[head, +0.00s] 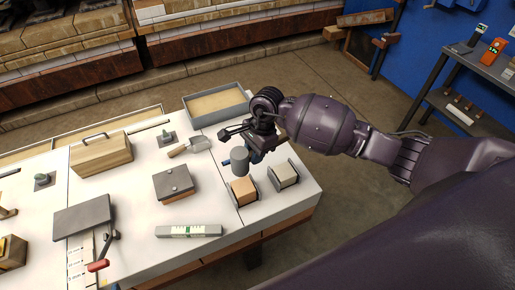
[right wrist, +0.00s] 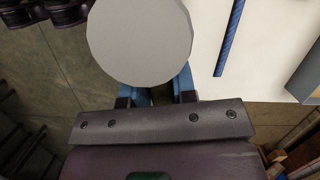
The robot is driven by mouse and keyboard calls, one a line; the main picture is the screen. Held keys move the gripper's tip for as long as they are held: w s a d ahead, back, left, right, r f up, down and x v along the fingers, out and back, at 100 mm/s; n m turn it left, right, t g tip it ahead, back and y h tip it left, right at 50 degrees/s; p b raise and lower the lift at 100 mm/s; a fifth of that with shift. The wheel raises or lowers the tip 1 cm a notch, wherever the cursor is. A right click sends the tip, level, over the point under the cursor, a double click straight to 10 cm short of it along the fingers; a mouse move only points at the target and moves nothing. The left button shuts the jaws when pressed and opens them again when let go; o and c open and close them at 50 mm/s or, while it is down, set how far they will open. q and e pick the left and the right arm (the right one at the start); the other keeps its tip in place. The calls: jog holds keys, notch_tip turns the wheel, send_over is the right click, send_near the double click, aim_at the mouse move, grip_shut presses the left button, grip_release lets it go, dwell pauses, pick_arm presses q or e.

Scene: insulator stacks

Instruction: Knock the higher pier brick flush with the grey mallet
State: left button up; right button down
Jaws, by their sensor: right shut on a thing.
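The grey mallet's round head (head: 240,161) is above the table near its right end, just behind the two pier bricks. My right gripper (head: 254,146) is shut on the mallet; its handle is mostly hidden. In the right wrist view the broad grey head (right wrist: 139,38) covers part of my blue fingers (right wrist: 154,94). An orange-tan pier brick (head: 244,191) sits in a dark holder at the front right. I cannot tell which brick stands higher. My left gripper is not in view.
A sand-filled grey tray (head: 242,91) stands behind the mallet. A trowel (head: 197,145), a grey-topped block (head: 174,181) and a spirit level (head: 189,231) lie to the left. A blue rod (right wrist: 229,38) lies on the white table. The table's right edge is close beside the cream brick.

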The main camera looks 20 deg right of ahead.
jog(key=shift+s+d+f+m+p, duration=0.1)
jog(key=shift+s+f+m+p, duration=0.35)
jog(key=shift+f+m+p, duration=0.35)
jog(key=shift+f, duration=0.95)
pick_arm(q)
jog(key=b, duration=0.2)
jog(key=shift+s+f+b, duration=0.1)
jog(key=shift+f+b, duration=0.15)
jog(key=shift+b, duration=0.15)
pick_arm(e)
send_over(255, 184)
jog(key=shift+t, duration=0.3)
jog(key=f, duration=0.4)
jog(key=shift+w+d+f, duration=0.1)
jog(key=shift+w+d, duration=0.15)
jog(key=shift+d, duration=0.05)
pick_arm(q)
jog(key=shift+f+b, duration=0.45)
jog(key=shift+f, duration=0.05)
pick_arm(e)
jog(key=shift+f, duration=0.45)
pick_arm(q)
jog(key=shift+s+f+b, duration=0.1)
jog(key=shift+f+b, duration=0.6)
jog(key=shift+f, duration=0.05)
pick_arm(e)
jog(key=shift+s+f, duration=0.25)
jog(key=shift+f, duration=0.65)
